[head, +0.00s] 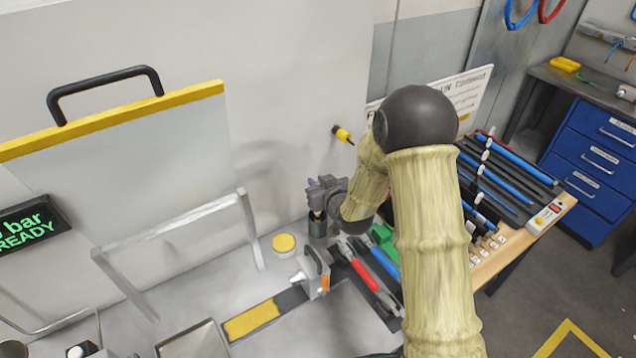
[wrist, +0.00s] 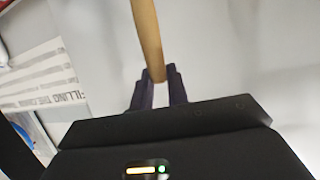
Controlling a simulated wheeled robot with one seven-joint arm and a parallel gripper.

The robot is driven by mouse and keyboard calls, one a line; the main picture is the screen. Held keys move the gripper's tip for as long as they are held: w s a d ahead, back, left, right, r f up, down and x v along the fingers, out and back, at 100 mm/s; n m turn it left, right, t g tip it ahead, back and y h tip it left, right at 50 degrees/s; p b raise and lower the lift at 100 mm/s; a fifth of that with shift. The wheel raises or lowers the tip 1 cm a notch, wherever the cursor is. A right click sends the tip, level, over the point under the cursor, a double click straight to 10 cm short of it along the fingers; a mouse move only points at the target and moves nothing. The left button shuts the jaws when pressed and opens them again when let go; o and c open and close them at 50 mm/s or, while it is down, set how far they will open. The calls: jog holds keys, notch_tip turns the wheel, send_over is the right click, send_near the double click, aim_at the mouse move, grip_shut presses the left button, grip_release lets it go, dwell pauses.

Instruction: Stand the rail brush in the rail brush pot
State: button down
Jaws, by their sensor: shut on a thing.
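My gripper (head: 320,187) is at the end of the arm, close to the back wall. In the wrist view its dark fingers (wrist: 157,84) are shut on a tan wooden handle, which I take to be the rail brush (wrist: 147,38). The handle runs up out of the top of that view. A dark cylindrical pot (head: 317,227), likely the rail brush pot, stands on the bench directly below my gripper. The brush's bristle end is not clear in either view. I cannot tell whether it is inside the pot or above it.
A yellow-lidded round tin (head: 284,244) stands left of the pot. A grey device (head: 313,272) and a red-handled tool (head: 362,272) lie in front. A yellow-and-black item (head: 342,134) is on the wall above. A framed panel (head: 120,150) stands left.

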jog(key=shift+f+b, duration=0.55)
jog(key=shift+f, duration=0.25)
jog(key=c, duration=1.3)
grip_release()
